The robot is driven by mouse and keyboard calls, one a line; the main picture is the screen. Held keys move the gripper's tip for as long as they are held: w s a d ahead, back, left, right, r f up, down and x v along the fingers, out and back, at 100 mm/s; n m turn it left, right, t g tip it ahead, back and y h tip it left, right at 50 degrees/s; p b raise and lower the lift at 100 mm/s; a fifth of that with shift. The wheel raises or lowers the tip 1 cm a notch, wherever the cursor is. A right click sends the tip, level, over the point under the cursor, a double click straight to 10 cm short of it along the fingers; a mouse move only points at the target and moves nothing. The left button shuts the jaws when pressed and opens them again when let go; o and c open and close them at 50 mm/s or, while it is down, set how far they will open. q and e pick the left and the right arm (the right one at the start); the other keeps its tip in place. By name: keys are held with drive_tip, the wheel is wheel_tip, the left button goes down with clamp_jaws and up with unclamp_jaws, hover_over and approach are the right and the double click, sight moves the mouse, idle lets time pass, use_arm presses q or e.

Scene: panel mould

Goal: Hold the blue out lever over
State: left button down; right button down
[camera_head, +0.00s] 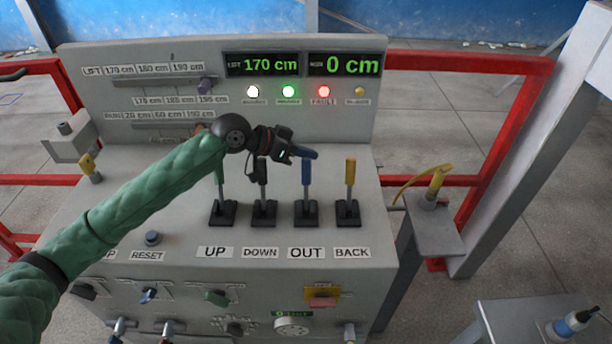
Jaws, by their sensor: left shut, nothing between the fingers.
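The blue lever (306,179) stands above the OUT label (306,253) in a row of levers on the grey panel. It looks about upright, like the yellow lever beside it. My left gripper (307,154) is shut and empty, with its fingertips at the top of the blue lever. I cannot tell whether they touch it. My left arm comes in from the left across the panel. The display reads LIFT 170 cm (262,65) and a second one reads 0 cm (345,65). My right gripper is not in view.
The green lever (220,187) and black lever (262,180) stand left of the blue one, the yellow BACK lever (350,180) right. White, green and red lamps (324,92) are lit. Several knobs line the front. Red rails (480,130) and a side stand (440,235) are at right.

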use_arm(q)
drive_tip(key=shift+s+r+p, duration=0.25)
drive_tip(key=shift+s+p, duration=0.05)
drive_tip(key=shift+s, duration=0.2)
drive_tip(key=shift+s+r+p, duration=0.2)
drive_tip(key=shift+s+p, duration=0.05)
drive_tip(key=shift+s, duration=0.25)
